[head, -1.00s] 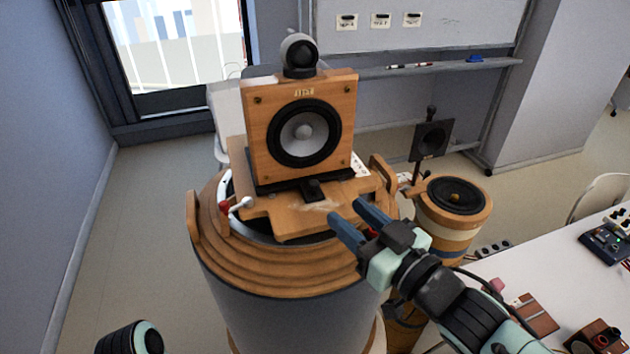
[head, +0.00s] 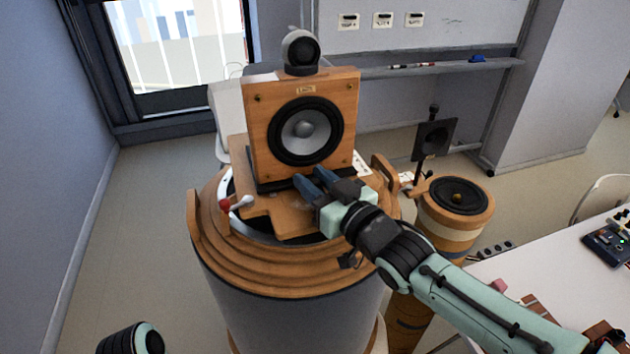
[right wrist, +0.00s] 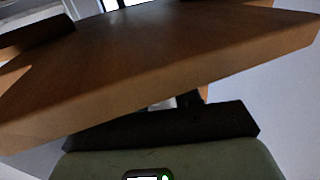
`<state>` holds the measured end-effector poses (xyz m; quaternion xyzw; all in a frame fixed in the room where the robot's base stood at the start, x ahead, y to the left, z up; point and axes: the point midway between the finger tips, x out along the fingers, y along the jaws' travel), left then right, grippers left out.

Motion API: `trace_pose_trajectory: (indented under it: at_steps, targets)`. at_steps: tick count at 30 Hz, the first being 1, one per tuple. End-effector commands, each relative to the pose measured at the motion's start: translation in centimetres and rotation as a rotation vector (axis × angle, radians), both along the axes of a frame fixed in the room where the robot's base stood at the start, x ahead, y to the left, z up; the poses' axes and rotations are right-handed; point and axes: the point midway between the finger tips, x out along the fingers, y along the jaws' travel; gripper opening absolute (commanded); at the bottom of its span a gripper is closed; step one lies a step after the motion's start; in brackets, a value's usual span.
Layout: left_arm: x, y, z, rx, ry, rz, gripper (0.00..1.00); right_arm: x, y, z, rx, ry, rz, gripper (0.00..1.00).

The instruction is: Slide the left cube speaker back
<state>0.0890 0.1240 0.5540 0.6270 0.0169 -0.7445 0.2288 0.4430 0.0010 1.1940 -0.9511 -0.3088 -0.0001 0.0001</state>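The cube speaker (head: 268,150), a wooden box with a dark round cone and a ball-shaped tweeter (head: 301,50) on top, stands upright on a wooden sled plate (head: 285,222). The plate lies on a large round drum-like stand (head: 290,288). My right gripper (head: 311,179) is at the foot of the speaker's front, where its blue fingers cover the small black knob. I cannot tell whether they touch or hold it. The right wrist view shows a wooden surface (right wrist: 160,65) close up, not the fingertips. Of my left arm only a dark rounded part shows at bottom left.
A lever with a red and a white ball (head: 234,204) sits at the stand's left rim. A smaller round speaker stand (head: 457,222) and a black panel on a post (head: 434,139) are to the right. A white table (head: 560,262) with devices is at the right.

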Motion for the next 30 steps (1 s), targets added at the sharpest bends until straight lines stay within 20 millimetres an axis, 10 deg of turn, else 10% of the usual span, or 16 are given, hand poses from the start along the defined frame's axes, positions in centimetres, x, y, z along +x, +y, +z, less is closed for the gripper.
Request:
trace_pose_trajectory:
  at_steps: [3, 26, 27, 30]
  targets:
    - [0.0, 0.0, 0.0, 0.000, 0.000, 0.000, 0.41, 0.0, 0.0, 0.0, 0.000, 0.000, 0.000, 0.00]
    - [0.7, 0.0, 2.1, 0.000, -0.009, 0.000, 0.41, 4.0, 1.3, 0.0, 0.001, -0.001, 0.001, 0.00]
    - [0.7, 0.0, 2.1, 0.000, -0.009, 0.000, 0.41, 4.0, 1.3, 0.0, 0.001, -0.001, 0.001, 0.36]
    - [0.7, 0.0, 2.1, 0.000, -0.009, 0.000, 0.41, 4.0, 1.3, 0.0, 0.001, -0.001, 0.001, 0.44]
